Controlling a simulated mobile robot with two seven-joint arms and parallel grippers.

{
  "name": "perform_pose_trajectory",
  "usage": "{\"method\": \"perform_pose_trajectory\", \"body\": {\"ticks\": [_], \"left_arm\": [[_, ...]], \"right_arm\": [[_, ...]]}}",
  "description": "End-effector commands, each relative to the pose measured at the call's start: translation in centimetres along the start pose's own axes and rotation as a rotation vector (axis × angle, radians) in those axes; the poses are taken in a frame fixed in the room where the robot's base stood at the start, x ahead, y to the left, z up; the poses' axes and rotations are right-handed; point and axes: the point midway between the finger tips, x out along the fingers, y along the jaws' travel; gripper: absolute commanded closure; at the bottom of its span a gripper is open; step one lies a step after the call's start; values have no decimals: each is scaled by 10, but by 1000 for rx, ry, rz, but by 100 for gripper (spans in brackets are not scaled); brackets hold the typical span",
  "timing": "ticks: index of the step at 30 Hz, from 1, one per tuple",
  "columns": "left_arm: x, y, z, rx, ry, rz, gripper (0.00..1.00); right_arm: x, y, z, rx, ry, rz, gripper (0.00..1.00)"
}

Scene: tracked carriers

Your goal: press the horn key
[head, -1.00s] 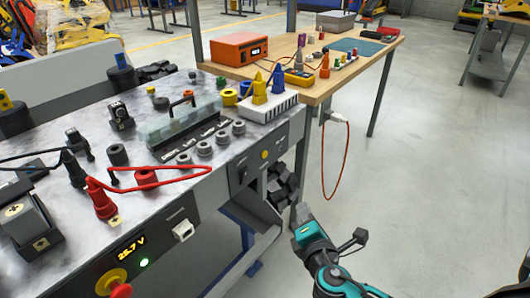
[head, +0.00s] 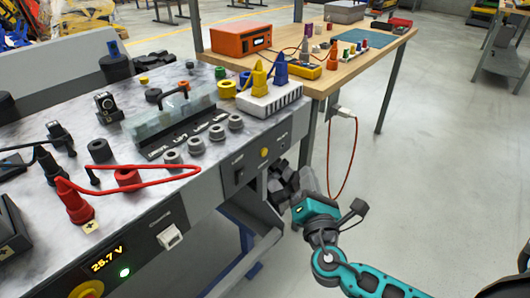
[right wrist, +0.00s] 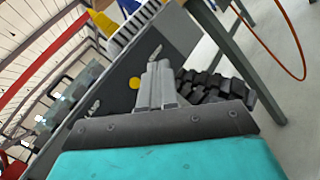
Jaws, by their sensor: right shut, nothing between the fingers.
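My left gripper is out of view.
A red lead (head: 130,187) and several knobs lie on the carrier's top. A white switch (head: 170,237) and lit display (head: 105,258) are farther left on the front. Black track (right wrist: 215,85) is close beside my fingers.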

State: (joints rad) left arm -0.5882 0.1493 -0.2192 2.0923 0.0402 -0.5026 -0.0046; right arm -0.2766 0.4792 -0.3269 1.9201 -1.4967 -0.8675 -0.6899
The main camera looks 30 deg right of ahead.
Motion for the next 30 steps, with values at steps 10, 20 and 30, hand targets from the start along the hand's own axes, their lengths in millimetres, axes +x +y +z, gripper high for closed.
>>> {"method": "perform_pose_trajectory", "body": {"ticks": [10,20,30], "left_arm": [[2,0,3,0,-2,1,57],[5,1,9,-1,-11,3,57],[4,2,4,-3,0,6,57]], "right_arm": [[26,19,-19,4,-2,0,100],[54,39,-40,3,0,-1,100],[61,44,-45,1,1,0,100]]}}
